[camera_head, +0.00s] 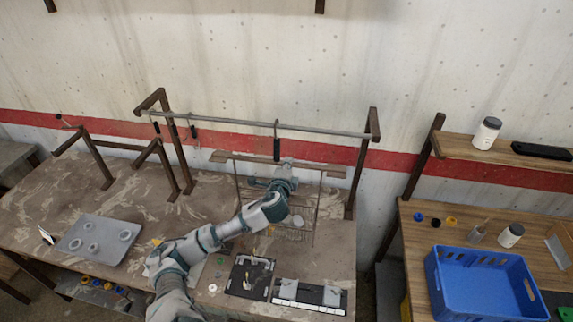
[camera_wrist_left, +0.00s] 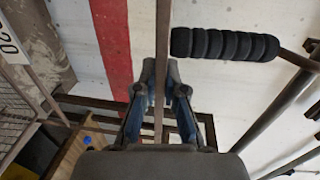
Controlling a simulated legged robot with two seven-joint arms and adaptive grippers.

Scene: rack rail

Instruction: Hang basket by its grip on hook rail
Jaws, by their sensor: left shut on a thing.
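The wire basket (camera_head: 315,212) hangs from my left gripper (camera_head: 282,170), in front of the hook rail (camera_head: 330,132). Its long brown grip (camera_head: 240,158) lies level, just below the rail. In the left wrist view, the fingers of my left gripper (camera_wrist_left: 160,100) are shut on a thin bar, the grip (camera_wrist_left: 163,45). A hook with a black sleeve (camera_head: 277,150) hangs from the rail just above the grip. The black ribbed sleeve (camera_wrist_left: 225,45) shows close beside the grip in the wrist view. Whether they touch is unclear. My right gripper is out of view.
Two more black-tipped hooks (camera_head: 192,131) hang at the rail's left. A grey tray (camera_head: 100,240) lies on the worn table at left. Black and white plates (camera_head: 310,297) lie at the front. A blue crate (camera_head: 480,285) stands on the wooden bench at right.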

